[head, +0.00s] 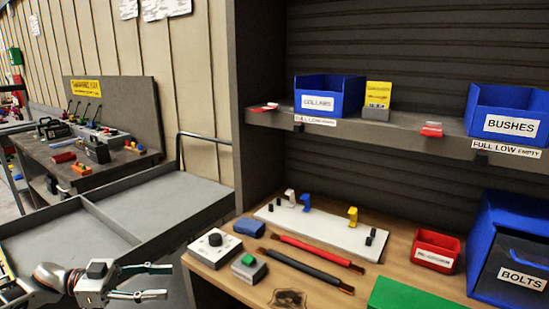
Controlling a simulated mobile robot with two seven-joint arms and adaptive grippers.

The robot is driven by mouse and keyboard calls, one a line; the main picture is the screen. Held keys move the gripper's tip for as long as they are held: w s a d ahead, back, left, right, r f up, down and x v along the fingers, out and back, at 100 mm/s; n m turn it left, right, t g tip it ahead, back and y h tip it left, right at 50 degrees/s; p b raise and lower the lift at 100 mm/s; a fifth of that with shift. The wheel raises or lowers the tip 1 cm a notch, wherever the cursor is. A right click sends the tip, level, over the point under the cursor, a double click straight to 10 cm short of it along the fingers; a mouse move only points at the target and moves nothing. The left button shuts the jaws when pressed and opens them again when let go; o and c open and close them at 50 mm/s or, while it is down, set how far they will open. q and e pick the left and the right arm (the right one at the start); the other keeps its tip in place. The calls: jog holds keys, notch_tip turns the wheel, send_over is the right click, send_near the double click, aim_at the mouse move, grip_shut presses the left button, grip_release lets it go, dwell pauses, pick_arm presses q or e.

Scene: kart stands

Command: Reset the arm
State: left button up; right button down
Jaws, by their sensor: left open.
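My left gripper (150,281) is at the lower left of the head view, its arm coming in from the left edge. Its two fingers are apart and nothing is between them. It hangs in front of the grey cart tray and to the left of the wooden bench. My right gripper is not in the head view.
The wooden bench (235,279) holds a white fixture plate (325,230), red and black bars, a control box with a knob (212,246) and a red bin (435,250). Blue bins stand on the shelf (395,126). The grey cart (150,205) has empty trays.

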pick_arm(q)
jog(key=s+a+f+n+t+y, duration=0.1)
jog(key=s+f+n+t+y, duration=0.2)
jog(key=f, duration=0.6)
jog(key=s+a+f+t+y, duration=0.1)
jog(key=s+f+t+y, duration=0.3)
jog(key=f, duration=0.5)
jog(key=s+a+f+g+y, duration=0.1)
jog(key=s+a+f+y, duration=0.4)
jog(key=s, duration=0.4)
jog(key=s+a+f+y, duration=0.3)
jog(key=s+a+f, duration=0.25)
jog(key=s, duration=0.25)
jog(key=d+n+t+p, duration=0.1)
jog(key=d+n, duration=0.8)
jog(key=d, duration=1.1)
jog(key=shift+s+d+r+n+t+h+p, duration=0.15)
jog(key=shift+s+r+n+t+h+p, duration=0.15)
jog(key=shift+s+h+p, duration=0.2)
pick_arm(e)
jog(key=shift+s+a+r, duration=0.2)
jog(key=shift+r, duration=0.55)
